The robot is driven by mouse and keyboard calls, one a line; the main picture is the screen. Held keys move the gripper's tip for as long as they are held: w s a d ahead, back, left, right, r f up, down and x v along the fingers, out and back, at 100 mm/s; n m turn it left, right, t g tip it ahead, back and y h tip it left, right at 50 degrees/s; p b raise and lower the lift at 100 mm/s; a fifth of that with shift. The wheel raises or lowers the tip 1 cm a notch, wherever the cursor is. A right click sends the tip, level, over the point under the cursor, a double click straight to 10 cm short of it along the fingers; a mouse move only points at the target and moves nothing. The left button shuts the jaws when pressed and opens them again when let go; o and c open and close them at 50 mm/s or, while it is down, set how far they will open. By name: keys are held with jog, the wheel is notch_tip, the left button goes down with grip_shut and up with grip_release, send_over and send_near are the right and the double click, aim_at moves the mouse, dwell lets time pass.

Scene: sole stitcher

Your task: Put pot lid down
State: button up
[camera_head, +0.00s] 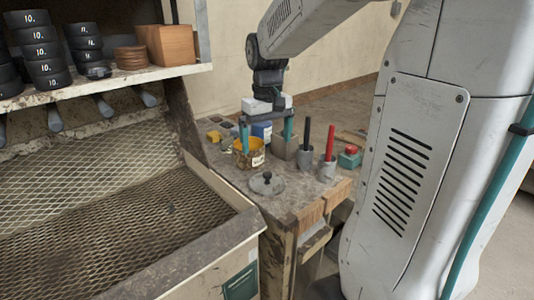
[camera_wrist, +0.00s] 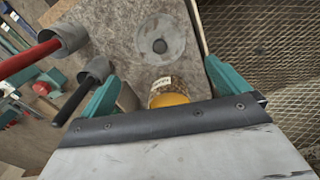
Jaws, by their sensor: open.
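The pot lid (camera_head: 267,187), a round grey disc with a dark knob, lies flat on the worn workbench (camera_head: 225,172) near its front edge. In the wrist view the lid (camera_wrist: 148,34) is at the top middle, beyond my fingertips. My gripper (camera_head: 266,143) is open and empty above the bench, its teal fingers apart, pointing down. In the wrist view the gripper (camera_wrist: 161,72) is spread wide. A glue pot (camera_head: 253,160) with yellow contents stands behind the lid; it also shows between the fingers in the wrist view (camera_wrist: 162,84), partly hidden by the gripper body.
A cup with a black-handled tool (camera_head: 305,158) and a cup with a red-handled tool (camera_head: 326,171) stand right of the lid. A green and red item (camera_head: 350,157) is farther right. A mesh-lined bin (camera_head: 110,215) borders the bench at left. Bare bench surrounds the lid.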

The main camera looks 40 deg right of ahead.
jog(key=s+a+n, duration=0.1)
jog(key=s+a, duration=0.6)
jog(key=s, duration=0.3)
jog(key=s+a+n+t, duration=0.1)
jog(key=s+a, duration=0.6)
jog(key=s, duration=0.2)
jog(key=shift+s+a, duration=0.35)
jog(key=shift+s, duration=0.05)
